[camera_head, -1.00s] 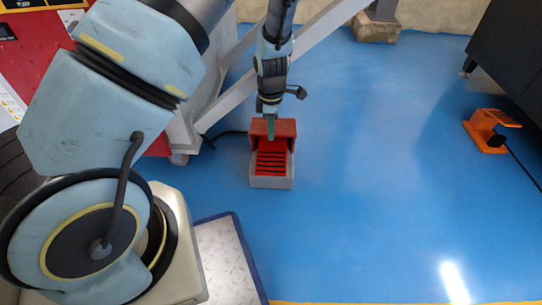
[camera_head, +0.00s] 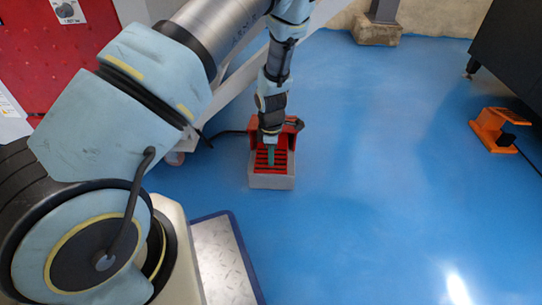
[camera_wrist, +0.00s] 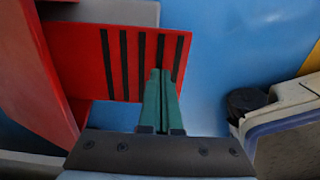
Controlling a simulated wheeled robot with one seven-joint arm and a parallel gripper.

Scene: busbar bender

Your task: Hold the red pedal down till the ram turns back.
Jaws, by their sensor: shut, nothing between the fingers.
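The red pedal (camera_head: 285,165) has black grip strips and sits in a grey housing with a red hood on the blue floor. In the wrist view the ribbed red pedal plate (camera_wrist: 90,58) lies in front of my fingers. My gripper (camera_head: 271,163) points down at the pedal, with its green fingers together and empty. In the wrist view the fingertips of my gripper (camera_wrist: 160,76) overlap the right part of the plate; I cannot tell whether they touch it. The ram is not recognisable in these views.
An orange pedal (camera_head: 493,130) with a cable stands at the right beside a dark cabinet (camera_head: 512,50). A metal plate with a blue edge (camera_head: 222,262) lies at the lower middle. A red machine panel (camera_head: 60,65) is at the upper left. The floor right of the red pedal is clear.

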